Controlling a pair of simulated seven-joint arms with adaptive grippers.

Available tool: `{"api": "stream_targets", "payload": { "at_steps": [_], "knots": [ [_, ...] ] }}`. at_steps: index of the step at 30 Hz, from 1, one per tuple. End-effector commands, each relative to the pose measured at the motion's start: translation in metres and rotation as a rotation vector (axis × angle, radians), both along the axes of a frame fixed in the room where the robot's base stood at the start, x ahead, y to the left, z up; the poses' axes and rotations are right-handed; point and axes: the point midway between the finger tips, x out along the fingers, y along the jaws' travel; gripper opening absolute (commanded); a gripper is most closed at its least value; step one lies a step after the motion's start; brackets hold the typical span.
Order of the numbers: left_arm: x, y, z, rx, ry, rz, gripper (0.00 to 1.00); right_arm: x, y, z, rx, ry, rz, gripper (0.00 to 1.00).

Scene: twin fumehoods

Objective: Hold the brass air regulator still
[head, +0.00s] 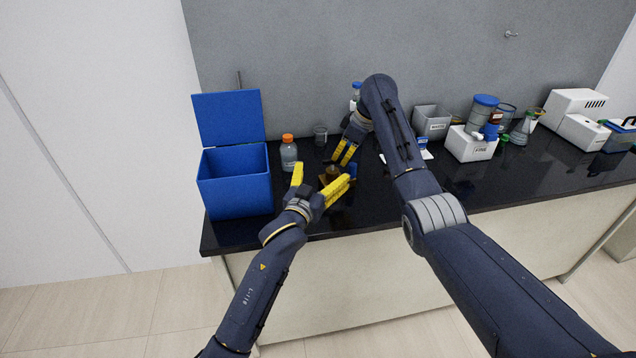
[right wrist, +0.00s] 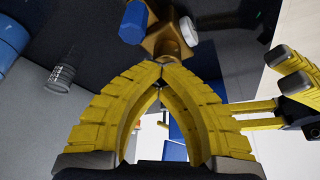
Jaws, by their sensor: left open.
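The brass air regulator (head: 329,177) sits on the dark bench near its front edge, partly hidden by my grippers. In the right wrist view its brass body (right wrist: 168,40) and blue knob (right wrist: 133,23) show just beyond my right fingertips. My left gripper (head: 323,173) is open, with one yellow finger on the left of the regulator and the other in front of it. My right gripper (head: 342,157) comes from behind; its fingertips (right wrist: 160,68) meet beside the brass body. I cannot tell whether they touch it.
An open blue box (head: 234,188) stands on the left. An orange-capped bottle (head: 288,153) and a glass beaker (head: 320,135) stand behind the regulator. A grey bin (head: 431,123), a white box (head: 470,146) and several containers are farther right. The bench front right of centre is clear.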

Motion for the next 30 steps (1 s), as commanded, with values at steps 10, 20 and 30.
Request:
{"api": "stream_targets", "payload": {
  "at_steps": [10, 20, 30],
  "knots": [
    [0.028, 0.033, 0.020, 0.065, 0.127, -0.087, 1.00, 0.000, 0.000, 0.000, 0.001, 0.000, 0.000, 0.00],
    [0.012, 0.031, -0.015, 0.131, 0.328, -0.198, 1.00, 0.000, 0.001, 0.000, 0.001, 0.000, 0.000, 0.00],
    [0.014, 0.022, -0.033, 0.164, 0.385, -0.226, 1.00, 0.000, 0.001, 0.000, 0.001, 0.000, 0.000, 0.00]
  ]
}}
